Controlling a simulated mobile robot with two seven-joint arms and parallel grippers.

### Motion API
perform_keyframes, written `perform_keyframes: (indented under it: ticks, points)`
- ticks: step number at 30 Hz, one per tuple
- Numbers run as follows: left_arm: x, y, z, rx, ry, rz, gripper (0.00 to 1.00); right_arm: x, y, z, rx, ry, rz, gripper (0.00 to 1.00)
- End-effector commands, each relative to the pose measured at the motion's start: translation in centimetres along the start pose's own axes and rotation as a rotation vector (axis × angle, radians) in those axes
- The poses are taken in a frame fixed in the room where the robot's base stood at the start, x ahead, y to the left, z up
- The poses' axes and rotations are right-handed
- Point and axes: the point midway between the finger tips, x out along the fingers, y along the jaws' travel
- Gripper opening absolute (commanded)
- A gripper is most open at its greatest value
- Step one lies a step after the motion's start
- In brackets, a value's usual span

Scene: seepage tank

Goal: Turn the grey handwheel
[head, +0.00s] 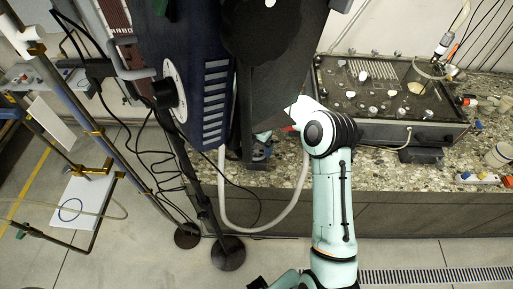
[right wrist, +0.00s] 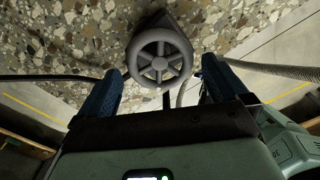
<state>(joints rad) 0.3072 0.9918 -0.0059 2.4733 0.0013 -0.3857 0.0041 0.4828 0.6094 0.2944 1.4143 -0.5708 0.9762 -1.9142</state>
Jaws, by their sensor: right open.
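The grey handwheel (right wrist: 160,58) shows in the right wrist view, a spoked round wheel at the top centre in front of a speckled stone surface. My right gripper (right wrist: 162,68) is open, with one blue finger to the left of the wheel and one to the right. Gaps show between the fingers and the rim, and nothing is held. In the head view, the right gripper (head: 262,143) is mostly hidden behind a large dark panel, and I cannot make out the handwheel there. My left gripper is not in view.
A speckled stone counter (head: 400,175) runs to the right, carrying a black-topped equipment tray (head: 385,100). A dark blue vented casing (head: 205,75) hangs at upper centre. A pale hose (head: 290,212) loops below the counter. Stands and cables are at left; floor shows below.

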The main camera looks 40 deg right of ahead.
Motion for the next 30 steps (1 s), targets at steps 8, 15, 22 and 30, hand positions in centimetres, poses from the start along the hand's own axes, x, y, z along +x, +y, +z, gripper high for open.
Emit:
perform_keyframes:
  ticks: [8, 15, 22, 30]
  points:
    - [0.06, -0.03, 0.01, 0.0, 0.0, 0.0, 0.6, 1.47, 0.02, -0.02, 0.0, 0.0, 0.001, 1.0]
    - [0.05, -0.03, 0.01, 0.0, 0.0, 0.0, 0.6, 1.45, 0.02, -0.02, 0.0, 0.0, 0.001, 0.87]
    - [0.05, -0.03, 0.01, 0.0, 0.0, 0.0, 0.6, 1.43, 0.03, -0.02, 0.001, 0.0, 0.001, 0.56]
    - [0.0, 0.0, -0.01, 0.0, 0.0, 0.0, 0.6, 1.4, 0.07, -0.03, 0.058, 0.0, 0.002, 0.57]
